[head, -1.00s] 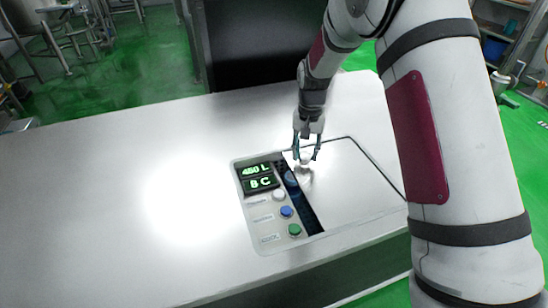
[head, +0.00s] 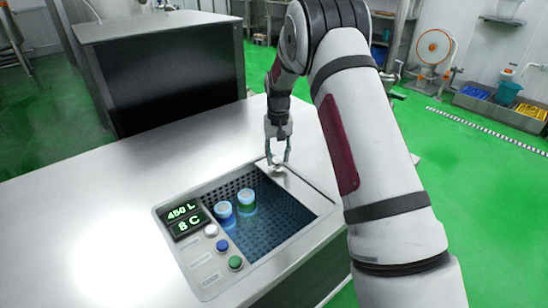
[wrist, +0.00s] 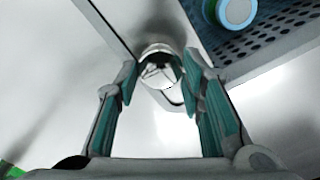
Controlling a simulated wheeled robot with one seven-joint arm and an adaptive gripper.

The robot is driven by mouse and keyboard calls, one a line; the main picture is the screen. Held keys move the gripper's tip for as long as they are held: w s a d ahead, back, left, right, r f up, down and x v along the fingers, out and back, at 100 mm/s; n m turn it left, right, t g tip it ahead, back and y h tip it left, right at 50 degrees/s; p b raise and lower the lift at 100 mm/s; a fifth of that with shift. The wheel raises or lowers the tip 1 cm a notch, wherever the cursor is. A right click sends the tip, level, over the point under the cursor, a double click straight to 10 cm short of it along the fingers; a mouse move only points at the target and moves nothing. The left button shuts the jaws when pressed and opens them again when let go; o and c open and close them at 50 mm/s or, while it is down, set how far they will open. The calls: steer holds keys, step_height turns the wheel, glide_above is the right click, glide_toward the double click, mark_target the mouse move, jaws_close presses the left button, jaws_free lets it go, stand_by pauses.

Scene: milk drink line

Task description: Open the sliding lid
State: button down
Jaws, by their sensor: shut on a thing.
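The sliding lid (head: 299,189) is a flat metal plate at the right end of the recessed compartment in the counter. The compartment (head: 275,228) is mostly uncovered and shows a dark perforated floor. My gripper (head: 278,163) is at the lid's far edge, with its fingers around the lid's small round metal knob. In the wrist view, the shiny knob (wrist: 158,67) sits between the two teal-padded fingers. The lid's plate also shows in the wrist view (wrist: 150,125).
Two cups with pale lids, one blue (head: 225,213) and one greenish (head: 246,201), stand in the compartment. A panel with a display (head: 184,218) and white, blue and green buttons lies to its left. The counter (head: 90,215) is otherwise clear. A dark-fronted cabinet (head: 170,75) stands behind.

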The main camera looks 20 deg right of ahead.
steer(key=c, duration=1.1)
jaws_free()
steer(key=shift+o, duration=0.2)
step_height(320, 180, up, 12)
